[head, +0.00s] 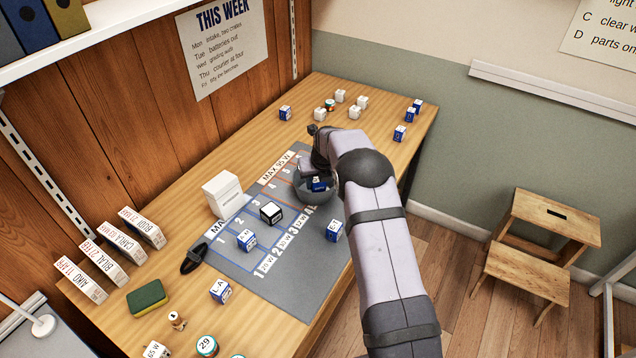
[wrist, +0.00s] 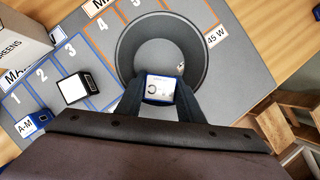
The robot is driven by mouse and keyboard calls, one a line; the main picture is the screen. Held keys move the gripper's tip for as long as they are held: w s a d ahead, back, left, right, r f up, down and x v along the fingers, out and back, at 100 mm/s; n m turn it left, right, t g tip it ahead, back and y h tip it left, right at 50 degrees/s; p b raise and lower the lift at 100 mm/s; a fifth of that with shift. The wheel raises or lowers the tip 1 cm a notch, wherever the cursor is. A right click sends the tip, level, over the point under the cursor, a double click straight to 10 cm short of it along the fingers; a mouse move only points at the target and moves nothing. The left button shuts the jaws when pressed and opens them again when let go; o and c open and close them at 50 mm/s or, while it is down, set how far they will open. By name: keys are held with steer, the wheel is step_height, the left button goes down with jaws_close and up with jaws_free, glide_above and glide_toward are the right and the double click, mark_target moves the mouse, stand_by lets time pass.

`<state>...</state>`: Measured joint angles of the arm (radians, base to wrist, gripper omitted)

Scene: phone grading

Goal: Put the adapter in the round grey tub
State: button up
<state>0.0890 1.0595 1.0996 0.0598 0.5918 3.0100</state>
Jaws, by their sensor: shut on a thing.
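The round grey tub (head: 327,196) stands on the grey mat, partly hidden by my arm. My gripper (wrist: 160,96) is shut on a blue block with a white top label (wrist: 160,87). In the wrist view the block overlaps the near side of the tub (wrist: 128,50). In the head view the held block (head: 319,184) shows within the tub's outline. Whether it touches the tub's floor I cannot tell. A small pale spot (wrist: 181,67) shows inside the tub. A black cube with a white top (head: 271,212) sits on the mat. No visible label says adapter.
The grey mat (head: 275,260) has numbered, outlined spaces. A white box (head: 222,194) stands at its left edge. Blue-and-white cubes (head: 333,231) (head: 246,240) sit on the mat. Several small blocks stand at the table's far end. Name cards (head: 82,279) and a sponge (head: 147,298) are at the left.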

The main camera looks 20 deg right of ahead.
steer(key=shift+f, duration=0.2)
steer(key=o, duration=1.1)
steer(key=shift+c, duration=0.2)
steer(key=shift+r, duration=0.35)
steer(key=b+v, duration=0.1)
steer(key=v, duration=1.1)
steer(key=shift+b, duration=0.4)
steer(key=shift+f, duration=0.1)
